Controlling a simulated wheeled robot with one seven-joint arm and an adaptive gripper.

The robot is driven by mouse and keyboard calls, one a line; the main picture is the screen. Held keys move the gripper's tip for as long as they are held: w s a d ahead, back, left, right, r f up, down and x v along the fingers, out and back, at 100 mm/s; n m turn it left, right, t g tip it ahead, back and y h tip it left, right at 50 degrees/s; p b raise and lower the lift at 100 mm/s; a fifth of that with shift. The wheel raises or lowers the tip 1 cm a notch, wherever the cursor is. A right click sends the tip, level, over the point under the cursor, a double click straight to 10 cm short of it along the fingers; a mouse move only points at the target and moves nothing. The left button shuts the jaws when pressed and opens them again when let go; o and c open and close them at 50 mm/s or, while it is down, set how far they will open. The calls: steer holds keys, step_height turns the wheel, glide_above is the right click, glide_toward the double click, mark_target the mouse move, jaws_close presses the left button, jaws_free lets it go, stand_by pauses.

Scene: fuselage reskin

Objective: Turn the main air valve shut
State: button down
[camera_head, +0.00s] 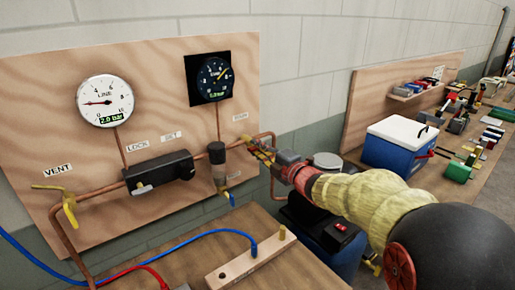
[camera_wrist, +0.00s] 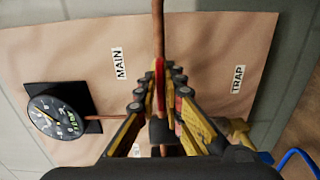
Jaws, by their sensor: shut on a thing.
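In the wrist view, a red lever (camera_wrist: 159,76) on the copper pipe lies between the fingers of my gripper (camera_wrist: 165,85), near the MAIN label (camera_wrist: 118,62). It lies about in line with the pipe. My gripper is closed on it; the yellow and black fingers stand on either side. In the head view, my gripper (camera_head: 262,152) is at the right end of the plywood panel, by the MAIN label (camera_head: 240,117). There the valve is mostly hidden behind my gripper.
The panel holds a white LINE gauge (camera_head: 105,101), a black gauge (camera_head: 214,78), a black lock block (camera_head: 160,172) and a yellow vent lever (camera_head: 69,207). Hoses and a wooden strip (camera_head: 252,259) are on the bench below. A blue cooler (camera_head: 397,143) stands at right.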

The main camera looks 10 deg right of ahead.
steer(key=shift+f, duration=0.1)
steer(key=m+p, duration=0.3)
steer(key=m, duration=0.2)
steer(key=shift+p, duration=0.3)
steer(key=m+p, duration=0.3)
steer(key=m, duration=0.2)
steer(key=shift+p, duration=0.4)
steer(key=m+p, duration=0.3)
steer(key=m, duration=0.1)
steer(key=shift+m, duration=0.4)
steer(key=shift+f+m+p, duration=0.15)
steer(key=shift+m+p, duration=0.85)
steer(key=shift+m, duration=0.5)
steer(key=c, duration=2)
jaws_free()
steer(key=shift+o, duration=0.2)
